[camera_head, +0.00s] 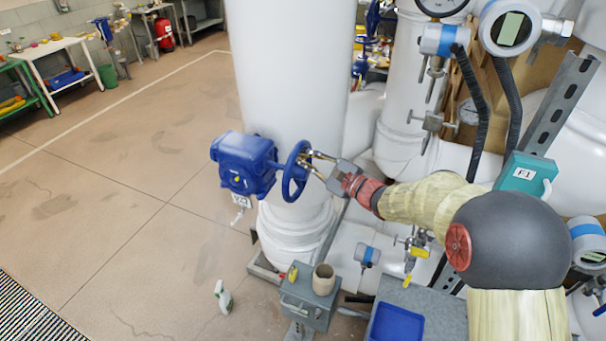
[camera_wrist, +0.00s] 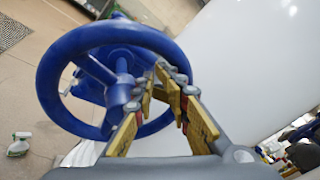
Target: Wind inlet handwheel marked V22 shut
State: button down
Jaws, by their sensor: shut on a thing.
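The blue handwheel (camera_head: 296,171) sits on the right side of a blue valve gearbox (camera_head: 245,165), in front of a thick white pipe. A small white tag (camera_head: 240,200) hangs below the gearbox; its lettering is too small to read surely. In the wrist view the wheel's round rim (camera_wrist: 50,85) fills the left half, with its hub and spokes behind. My gripper (camera_head: 309,163) reaches the wheel from the right and is shut on its rim. In the wrist view its yellow-sided fingers (camera_wrist: 170,78) meet the right part of the rim and hide some of it.
A grey box (camera_head: 308,298) with a beige cup (camera_head: 323,279) stands below the wheel. A spray bottle (camera_head: 223,297) is on the floor. Gauges, hoses and a teal box (camera_head: 525,175) crowd the right. Open floor lies left; benches (camera_head: 60,48) stand far back.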

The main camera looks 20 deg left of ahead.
jog(key=shift+w, duration=0.3)
jog(key=shift+w+f+b, duration=0.6)
jog(key=shift+w+f, duration=0.05)
jog(key=shift+f, duration=0.4)
